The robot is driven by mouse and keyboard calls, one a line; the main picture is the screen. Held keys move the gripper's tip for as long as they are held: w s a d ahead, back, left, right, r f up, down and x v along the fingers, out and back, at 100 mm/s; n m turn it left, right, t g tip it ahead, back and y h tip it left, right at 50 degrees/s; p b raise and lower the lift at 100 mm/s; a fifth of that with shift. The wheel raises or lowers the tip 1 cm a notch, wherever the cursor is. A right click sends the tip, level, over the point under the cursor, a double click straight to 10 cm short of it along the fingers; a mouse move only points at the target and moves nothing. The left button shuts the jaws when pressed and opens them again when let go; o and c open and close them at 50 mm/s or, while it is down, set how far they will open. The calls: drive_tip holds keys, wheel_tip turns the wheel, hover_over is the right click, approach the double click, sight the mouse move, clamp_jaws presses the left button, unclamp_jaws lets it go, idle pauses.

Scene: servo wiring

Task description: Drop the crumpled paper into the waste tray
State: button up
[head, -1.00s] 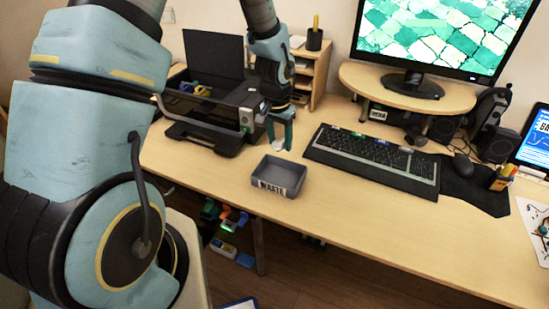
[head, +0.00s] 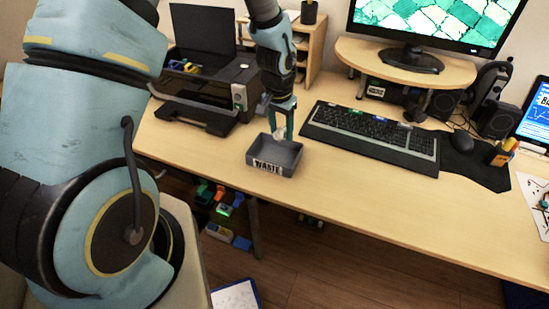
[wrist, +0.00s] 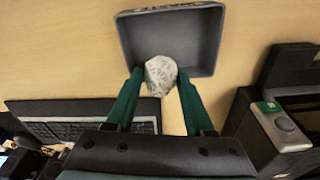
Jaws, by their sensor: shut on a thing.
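The crumpled paper (wrist: 160,74) is a whitish ball with grey print, held between the fingertips of my gripper (wrist: 158,82) in the wrist view. In the head view my gripper (head: 281,122) points down over the back part of the waste tray, and the paper (head: 279,134) shows as a small pale spot between the fingers. The waste tray (head: 270,168) is a grey open box with a WASTE label on its front, on the desk. It also shows in the wrist view (wrist: 213,40), with the paper overlapping its near rim. I see nothing inside the tray.
A black printer (head: 215,85) stands open behind and left of the tray. A keyboard (head: 370,135) lies to the right, with a monitor stand (head: 405,72) behind it. The desk's front edge runs close in front of the tray.

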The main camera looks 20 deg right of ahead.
drive_tip(key=o, duration=1.4)
drive_tip(key=shift+c, duration=0.2)
drive_tip(key=shift+r, duration=0.15)
wheel_tip(320, 180, up, 10)
drive_tip(key=a+b, duration=0.1)
drive_tip(key=b, duration=0.1)
drive_tip(key=shift+s+r, duration=0.25)
drive_tip(key=shift+s, duration=0.1)
drive_tip(key=s+a+r+n, duration=0.1)
drive_tip(key=a+n, duration=0.2)
drive_tip(key=a, duration=0.6)
drive_tip(key=s+a+r+n, duration=0.1)
drive_tip(key=a+n, duration=0.2)
drive_tip(key=a, duration=0.7)
drive_tip(key=s+a+r+n+y, duration=0.1)
drive_tip(key=a+r+n, duration=0.1)
drive_tip(key=a, duration=0.8)
drive_tip(key=shift+s+n+t, duration=0.15)
drive_tip(key=shift+n+t, duration=0.25)
drive_tip(key=shift+n, duration=0.4)
